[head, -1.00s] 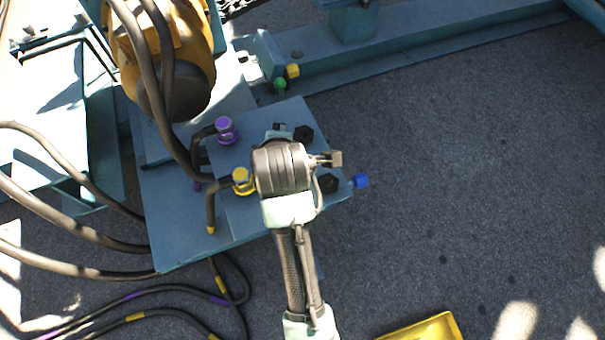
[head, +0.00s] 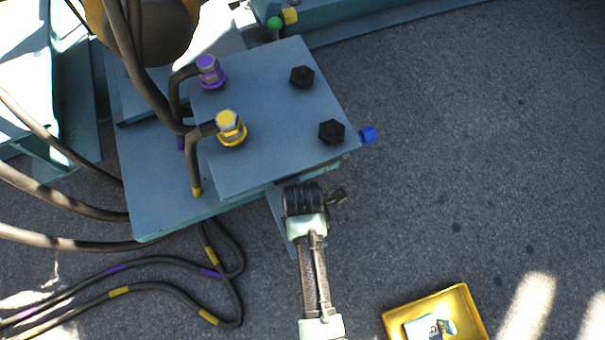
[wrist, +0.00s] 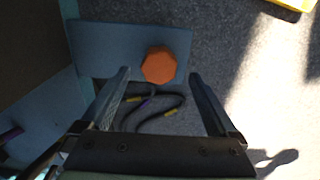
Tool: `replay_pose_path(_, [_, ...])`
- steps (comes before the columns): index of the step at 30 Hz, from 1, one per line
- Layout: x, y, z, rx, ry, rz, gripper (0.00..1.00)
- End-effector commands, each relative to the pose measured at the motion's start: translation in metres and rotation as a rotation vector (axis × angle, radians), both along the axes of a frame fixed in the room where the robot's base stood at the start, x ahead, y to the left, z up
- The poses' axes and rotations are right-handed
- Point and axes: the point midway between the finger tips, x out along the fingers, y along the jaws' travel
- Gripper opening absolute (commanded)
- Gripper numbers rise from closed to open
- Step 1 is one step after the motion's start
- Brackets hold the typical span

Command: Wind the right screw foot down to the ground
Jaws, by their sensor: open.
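An orange many-sided knob (wrist: 160,64), which looks like the screw foot's head, shows in the wrist view over a blue-grey plate (wrist: 98,45). My gripper (wrist: 158,74) is open, with one dark finger on either side of the knob's near edge. I cannot tell whether the fingers touch it or how far the knob is from the ground. In the head view my wrist (head: 305,200) is just below the front edge of the blue-grey deck (head: 265,100). The knob and my fingertips are hidden there.
The deck carries yellow (head: 230,127) and purple (head: 209,70) fittings with hoses, and black bolts (head: 331,131). Loose cables (head: 150,288) lie on the ground at left. A yellow tray (head: 470,305) stands at lower right. The asphalt at right is clear.

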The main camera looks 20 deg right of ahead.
Motion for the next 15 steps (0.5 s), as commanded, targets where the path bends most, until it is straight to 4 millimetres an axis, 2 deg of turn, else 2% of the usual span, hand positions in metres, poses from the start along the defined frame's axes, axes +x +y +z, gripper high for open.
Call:
replay_pose_path(1, [0.000, 0.000, -0.016, 0.000, 0.000, 0.000, 0.95])
replay_pose_path(6, [0.001, 0.000, -0.036, -0.001, -0.001, -0.001, 0.95])
replay_pose_path(15, [0.001, 0.000, -0.043, -0.001, -0.002, -0.001, 0.95])
